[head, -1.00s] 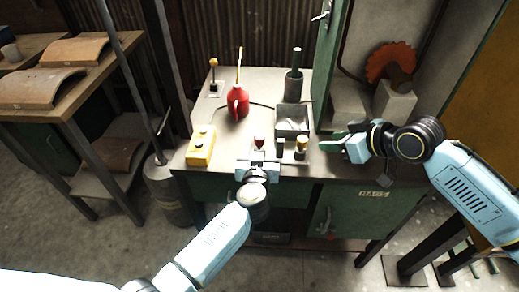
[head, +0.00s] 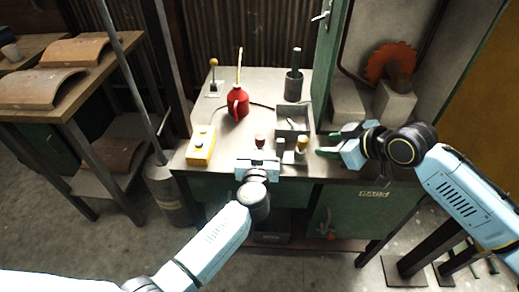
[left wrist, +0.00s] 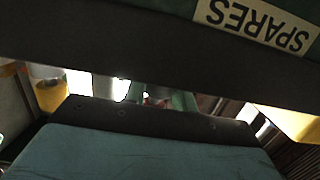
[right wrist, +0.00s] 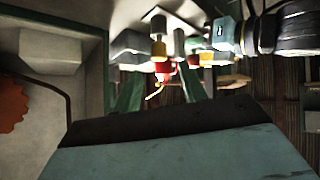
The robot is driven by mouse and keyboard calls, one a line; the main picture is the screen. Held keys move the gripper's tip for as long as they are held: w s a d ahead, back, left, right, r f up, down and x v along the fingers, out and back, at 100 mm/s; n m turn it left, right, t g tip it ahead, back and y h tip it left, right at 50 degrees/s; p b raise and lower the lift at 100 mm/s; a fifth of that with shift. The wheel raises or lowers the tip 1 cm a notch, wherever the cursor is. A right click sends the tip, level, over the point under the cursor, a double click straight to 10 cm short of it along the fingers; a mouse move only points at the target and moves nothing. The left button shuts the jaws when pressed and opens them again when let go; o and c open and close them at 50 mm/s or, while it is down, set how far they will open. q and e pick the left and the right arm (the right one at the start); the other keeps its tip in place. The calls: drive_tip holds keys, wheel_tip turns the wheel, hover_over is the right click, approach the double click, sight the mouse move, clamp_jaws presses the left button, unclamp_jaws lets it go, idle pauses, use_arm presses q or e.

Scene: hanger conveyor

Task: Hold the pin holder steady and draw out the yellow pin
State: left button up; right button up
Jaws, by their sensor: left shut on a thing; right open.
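The yellow pin (head: 302,144) stands upright at the right end of a row of pins near the bench's front edge. A red-topped pin (head: 260,140) stands at the left end, and a grey one (head: 280,146) is between. My left gripper (head: 258,161) is shut at the left end of this row, on the pin holder, which it largely hides. My right gripper (head: 328,144) is open and empty just right of the yellow pin, its green fingers pointing left. In the right wrist view, the yellow pin (right wrist: 158,48) shows beyond the fingers.
A grey open tray (head: 292,128) sits behind the pins. A red oil can (head: 238,103), a yellow button box (head: 200,146) and a dark cylinder with a green rod (head: 294,84) stand on the bench. A green cabinet (head: 331,60) rises behind my right gripper.

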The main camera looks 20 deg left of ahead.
sight(303, 141)
drive_tip(key=s+a+f+n+t+h, duration=0.25)
drive_tip(key=a+f+n, duration=0.25)
drive_tip(key=n, duration=0.8)
wheel_tip(303, 141, up, 3)
drive_tip(key=s+a+n+t+h, duration=0.2)
drive_tip(key=n+t+h, duration=0.3)
drive_tip(key=n, duration=0.6)
drive_tip(key=shift+d+r+x, duration=0.1)
drive_tip(key=shift+r+x, duration=0.05)
drive_tip(key=shift+x, duration=2.3)
drive_tip(key=shift+d+r+x, duration=0.1)
drive_tip(key=shift+r+x, duration=0.05)
drive_tip(key=shift+x, duration=2.25)
drive_tip(key=shift+w, duration=0.15)
